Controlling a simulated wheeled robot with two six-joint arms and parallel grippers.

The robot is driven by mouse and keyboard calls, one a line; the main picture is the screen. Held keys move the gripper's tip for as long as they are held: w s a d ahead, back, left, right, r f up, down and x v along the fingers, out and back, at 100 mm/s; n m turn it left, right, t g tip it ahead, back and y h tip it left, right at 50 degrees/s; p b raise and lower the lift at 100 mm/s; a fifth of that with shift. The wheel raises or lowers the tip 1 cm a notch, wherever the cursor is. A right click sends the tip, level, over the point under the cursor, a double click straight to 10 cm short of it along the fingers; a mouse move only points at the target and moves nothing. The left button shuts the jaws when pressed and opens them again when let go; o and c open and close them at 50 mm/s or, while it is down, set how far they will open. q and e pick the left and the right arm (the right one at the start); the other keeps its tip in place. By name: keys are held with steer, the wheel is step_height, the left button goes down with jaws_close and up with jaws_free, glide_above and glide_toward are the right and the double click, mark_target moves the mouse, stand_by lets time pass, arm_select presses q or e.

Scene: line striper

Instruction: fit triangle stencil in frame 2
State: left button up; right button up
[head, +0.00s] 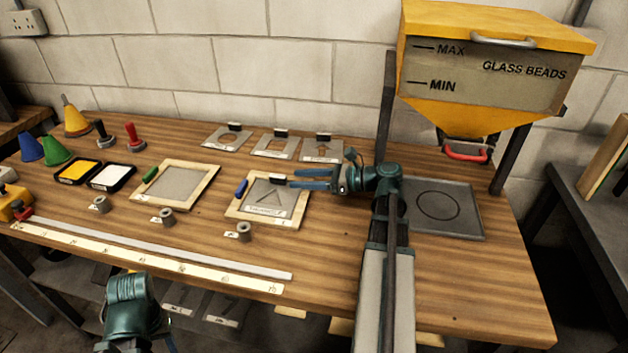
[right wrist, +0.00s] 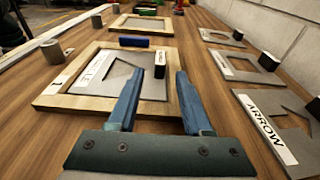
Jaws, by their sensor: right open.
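The triangle stencil (head: 262,207) is a grey plate with a triangular cut-out, a white label and a black grip block (head: 279,178). It lies within the wooden frame (head: 232,209) that has a blue block on its left edge; whether it sits fully flat I cannot tell. In the right wrist view the stencil (right wrist: 117,72) appears inside the frame border (right wrist: 50,101). My right gripper (head: 291,179) is open, with its blue fingertips (right wrist: 157,74) on either side of the grip block, a little short of it. My left arm shows at the lower left; its fingers are mostly hidden.
Another wooden frame (head: 207,189) with a green block lies to the left. Several other stencils, including the arrow one (head: 323,151), lie at the back. A grey tray with a circle (head: 462,229) is right of my right arm. Small grey cylinders (head: 244,232) stand in front of the frames.

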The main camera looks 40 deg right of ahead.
mark_target(286, 179)
steer(key=shift+b+x, duration=0.4)
steer(key=shift+x, duration=2.3)
jaws_close()
